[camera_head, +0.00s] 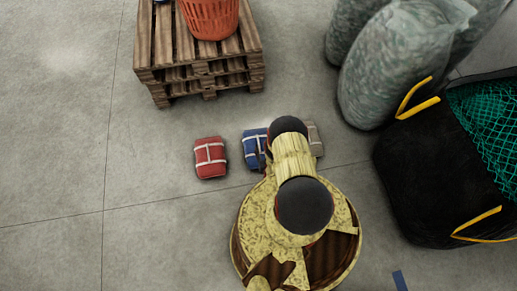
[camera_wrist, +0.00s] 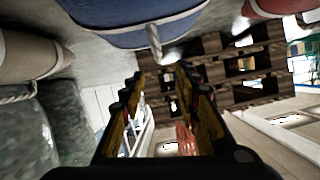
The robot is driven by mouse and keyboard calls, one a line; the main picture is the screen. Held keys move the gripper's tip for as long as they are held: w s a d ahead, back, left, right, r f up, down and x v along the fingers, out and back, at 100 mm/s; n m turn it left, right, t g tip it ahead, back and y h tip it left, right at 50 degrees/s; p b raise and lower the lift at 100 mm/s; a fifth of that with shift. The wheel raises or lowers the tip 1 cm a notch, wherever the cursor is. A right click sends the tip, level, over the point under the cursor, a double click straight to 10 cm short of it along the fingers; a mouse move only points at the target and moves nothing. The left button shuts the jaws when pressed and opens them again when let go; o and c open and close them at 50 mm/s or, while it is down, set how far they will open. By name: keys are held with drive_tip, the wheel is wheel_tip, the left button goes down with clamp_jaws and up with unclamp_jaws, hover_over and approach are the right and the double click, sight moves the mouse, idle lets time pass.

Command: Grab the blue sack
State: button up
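The blue sack (camera_head: 251,149) with white straps lies on the floor between a red sack and a beige one. My arm hides its right part in the head view. In the wrist view the blue sack (camera_wrist: 135,22) fills the top middle, close to the camera, with a pale strap hanging at its edge. My gripper (camera_wrist: 160,75) is open, its two yellow and black fingers apart with nothing between them. The fingertips point just below the sack in that picture; whether they touch it I cannot tell. The arm hides the gripper in the head view.
The red sack (camera_head: 210,158) lies left, the beige sack (camera_head: 316,139) right, close to the blue one. A pallet (camera_head: 200,70) with an orange basket (camera_head: 210,16) stands behind. Filled clear bags (camera_head: 395,65) and a black net bag (camera_head: 420,175) stand right. Left floor is clear.

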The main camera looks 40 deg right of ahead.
sight(259, 144)
drive_tip(key=shift+s+f, duration=0.1)
drive_tip(key=shift+f, duration=0.15)
drive_tip(key=shift+w+d+f, duration=0.1)
drive_tip(key=shift+w+f, duration=0.1)
drive_tip(key=b+x, duration=0.3)
drive_tip(key=x, duration=0.3)
drive_tip(key=shift+w+d+f+b, duration=0.15)
drive_tip(key=shift+w+f+b, duration=0.15)
drive_tip(key=shift+b, duration=0.1)
drive_tip(key=shift+r, duration=0.1)
drive_tip(key=shift+c, duration=1.2)
clamp_jaws()
drive_tip(key=shift+w+d+r, duration=0.1)
drive_tip(key=shift+r, duration=0.05)
